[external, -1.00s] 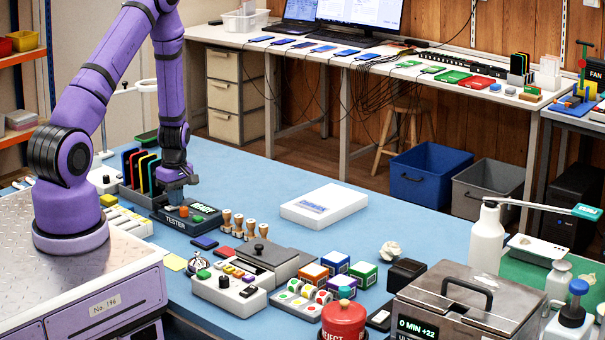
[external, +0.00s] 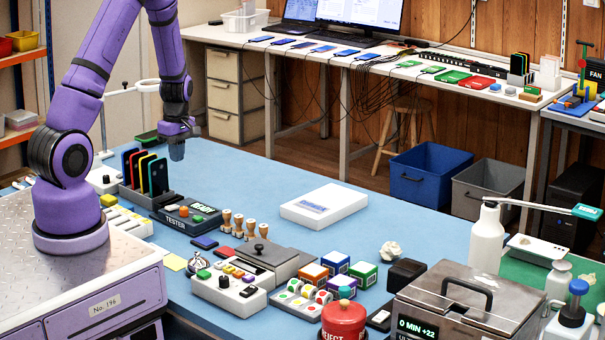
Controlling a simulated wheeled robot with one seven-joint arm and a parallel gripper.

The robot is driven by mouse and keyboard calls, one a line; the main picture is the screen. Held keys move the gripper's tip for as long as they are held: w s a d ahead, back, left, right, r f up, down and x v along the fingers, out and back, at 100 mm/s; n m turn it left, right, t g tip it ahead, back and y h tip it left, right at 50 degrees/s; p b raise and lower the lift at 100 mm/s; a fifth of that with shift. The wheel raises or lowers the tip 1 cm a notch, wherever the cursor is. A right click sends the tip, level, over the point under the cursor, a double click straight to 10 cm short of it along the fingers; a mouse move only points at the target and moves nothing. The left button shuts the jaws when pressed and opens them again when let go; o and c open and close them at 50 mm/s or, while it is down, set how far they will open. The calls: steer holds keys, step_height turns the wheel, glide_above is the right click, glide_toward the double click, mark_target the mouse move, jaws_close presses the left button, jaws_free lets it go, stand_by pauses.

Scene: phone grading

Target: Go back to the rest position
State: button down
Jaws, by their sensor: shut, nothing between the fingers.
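My gripper (external: 177,151) is shut and empty. It points down in the air above the blue work table (external: 240,170), to the upper right of the phone rack. The tester (external: 190,215) is a dark box with an orange button and a lit green display reading READY. It lies below my gripper in the picture, apart from it. My purple arm rises from its base at the left and bends over the rack.
The phone rack (external: 150,198) holds several coloured phones. Wooden stamps (external: 238,228), a button panel (external: 228,290), a white box (external: 324,206) and a red reject pot (external: 343,320) stand on the table. The table's far middle is clear.

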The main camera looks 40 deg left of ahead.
steer(key=shift+w+r, duration=0.1)
steer(key=shift+r, duration=0.75)
steer(key=s+d+r+m+t, duration=0.1)
steer(key=s+d+r+m, duration=0.25)
steer(key=r, duration=0.65)
steer(key=s+d+r+m+t, duration=0.1)
steer(key=s+d+r+m, duration=0.3)
steer(key=r, duration=0.5)
steer(key=s+d+r+m+t, duration=0.1)
steer(key=s+d+r+m, duration=0.1)
steer(key=s+r+m, duration=0.3)
steer(key=s+d+r+m+t, duration=0.2)
steer(key=s+r+m, duration=0.3)
steer(key=s, duration=0.7)
steer(key=shift+s+d+r+t, duration=0.3)
steer(key=shift+d+r, duration=0.25)
steer(key=shift+r, duration=0.3)
steer(key=c, duration=1.8)
jaws_free()
steer(key=shift+m, duration=0.25)
